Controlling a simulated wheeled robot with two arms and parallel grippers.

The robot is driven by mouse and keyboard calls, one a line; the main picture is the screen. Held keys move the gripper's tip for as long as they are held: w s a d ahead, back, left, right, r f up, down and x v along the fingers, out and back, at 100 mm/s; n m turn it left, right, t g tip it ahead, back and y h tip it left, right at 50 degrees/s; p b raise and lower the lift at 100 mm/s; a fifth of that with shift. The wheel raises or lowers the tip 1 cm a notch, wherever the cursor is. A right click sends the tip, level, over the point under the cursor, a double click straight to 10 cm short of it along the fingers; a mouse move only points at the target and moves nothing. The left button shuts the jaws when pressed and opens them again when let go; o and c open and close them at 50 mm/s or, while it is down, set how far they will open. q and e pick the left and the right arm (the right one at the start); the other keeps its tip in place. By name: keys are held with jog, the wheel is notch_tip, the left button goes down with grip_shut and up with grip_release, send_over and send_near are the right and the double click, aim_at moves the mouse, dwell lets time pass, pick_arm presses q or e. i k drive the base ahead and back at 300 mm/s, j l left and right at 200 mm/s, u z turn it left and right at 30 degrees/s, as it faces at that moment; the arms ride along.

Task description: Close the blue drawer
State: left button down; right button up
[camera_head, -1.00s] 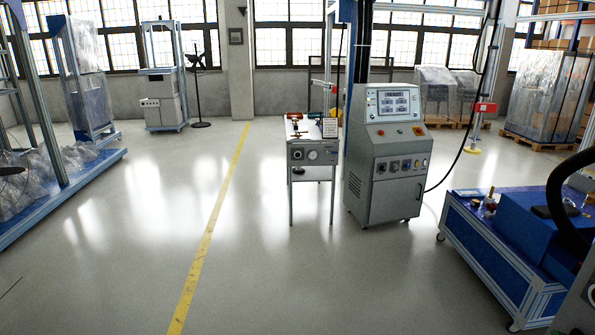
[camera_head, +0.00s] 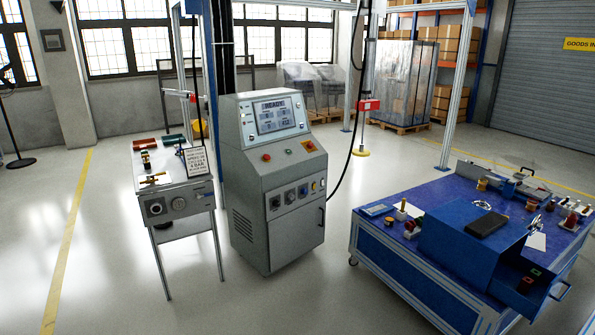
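A blue drawer (camera_head: 513,298) is pulled out of the right side of a blue box (camera_head: 450,258) that stands on a blue-topped workbench (camera_head: 375,226) at the right. The drawer is open, with a few small items inside, one of them reddish. A dark curved handle (camera_head: 563,290) is on its outer end. Part of the drawer's inside is hidden by its walls. A black flat object (camera_head: 487,222) lies on top of the box. Neither of my grippers is in view.
A grey control console (camera_head: 270,180) stands left of the workbench, beside a small white test table (camera_head: 170,187). Small parts and a grey vice-like tool (camera_head: 505,181) lie on the workbench. Floor is open between console and workbench and at the front left.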

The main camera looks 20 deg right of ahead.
aim_at(511, 267)
jog(key=i+z, duration=0.2)
jog(key=i, duration=0.4)
jog(key=i+j+z, duration=0.2)
jog(key=i, duration=0.4)
jog(key=i+l+z, duration=0.1)
jog(key=z, duration=0.3)
jog(key=i+z, duration=0.4)
jog(key=i+j+z, duration=0.1)
jog(key=z, duration=0.3)
jog(key=i+j+z, duration=0.1)
jog(key=z, duration=0.3)
jog(key=i+z, duration=0.25)
jog(key=z, duration=0.2)
jog(key=i+z, duration=0.4)
jog(key=i+j+z, duration=0.1)
jog(key=z, duration=0.35)
jog(key=i+j+z, duration=0.25)
jog(key=z, duration=0.2)
jog(key=i+j+z, duration=0.2)
jog(key=z, duration=0.2)
jog(key=j, duration=0.05)
